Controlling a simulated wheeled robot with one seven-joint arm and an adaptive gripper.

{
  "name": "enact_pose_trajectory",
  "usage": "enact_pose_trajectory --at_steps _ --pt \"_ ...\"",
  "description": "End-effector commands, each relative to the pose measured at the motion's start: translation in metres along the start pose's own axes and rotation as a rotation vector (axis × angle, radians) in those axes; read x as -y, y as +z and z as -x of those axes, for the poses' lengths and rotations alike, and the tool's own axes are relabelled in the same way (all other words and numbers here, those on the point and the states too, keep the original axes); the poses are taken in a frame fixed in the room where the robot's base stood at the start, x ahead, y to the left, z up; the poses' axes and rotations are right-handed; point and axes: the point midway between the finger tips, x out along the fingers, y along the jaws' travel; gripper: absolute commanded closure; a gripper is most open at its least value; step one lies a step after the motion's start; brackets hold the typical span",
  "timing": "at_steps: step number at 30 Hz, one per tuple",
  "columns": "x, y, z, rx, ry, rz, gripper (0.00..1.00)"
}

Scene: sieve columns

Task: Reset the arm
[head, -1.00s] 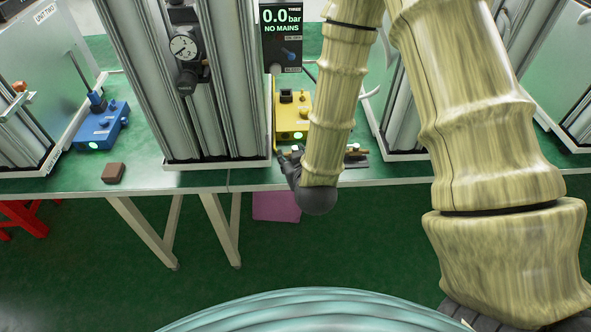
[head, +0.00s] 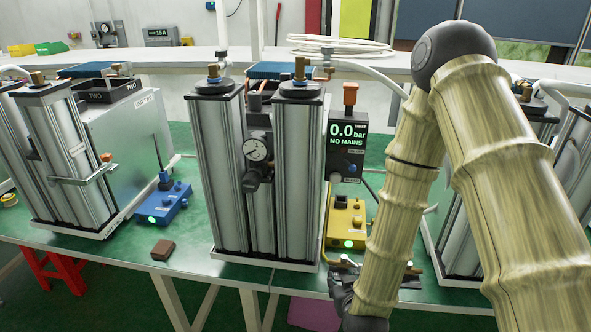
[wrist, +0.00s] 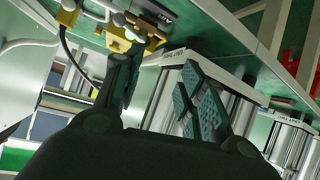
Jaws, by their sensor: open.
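My gripper (head: 342,288) is low at the front edge of the green bench, in front of the yellow control box (head: 346,222) and partly hidden by my own forearm. In the wrist view my gripper (wrist: 160,88) shows its two dark fingers spread apart with nothing between them. The yellow box (wrist: 122,35) also shows in the wrist view, beyond the left finger. My arm is bent, with its elbow high at the right of the head view.
Twin silver columns (head: 262,180) with a gauge stand left of my forearm. A display (head: 347,146) reads 0.0 bar, NO MAINS. A blue control box (head: 162,203) and a brown block (head: 163,250) sit on the bench (head: 110,255) to the left. More columns stand right, behind my arm.

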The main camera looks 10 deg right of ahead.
Motion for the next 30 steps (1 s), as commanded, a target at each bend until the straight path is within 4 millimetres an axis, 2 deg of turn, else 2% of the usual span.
enact_pose_trajectory --at_steps 2,5,8,9,11,15,19,21,24,30 --pt "0.001 0.014 0.000 0.033 -0.008 -0.001 0.60" --pt "0.003 0.050 0.002 0.119 -0.029 -0.008 0.60" --pt "0.005 0.103 0.009 0.253 -0.056 -0.019 0.60" --pt "0.006 0.127 0.013 0.312 -0.066 -0.024 0.60" --pt "0.005 0.161 0.023 0.402 -0.078 -0.033 0.60" --pt "0.003 0.236 0.052 0.612 -0.096 -0.050 0.60" --pt "-0.002 0.294 0.086 0.793 -0.098 -0.064 0.60" --pt "-0.004 0.318 0.103 0.872 -0.097 -0.069 0.60" --pt "-0.009 0.342 0.123 0.956 -0.090 -0.073 0.60" --pt "-0.012 0.358 0.137 1.018 -0.086 -0.077 0.60"
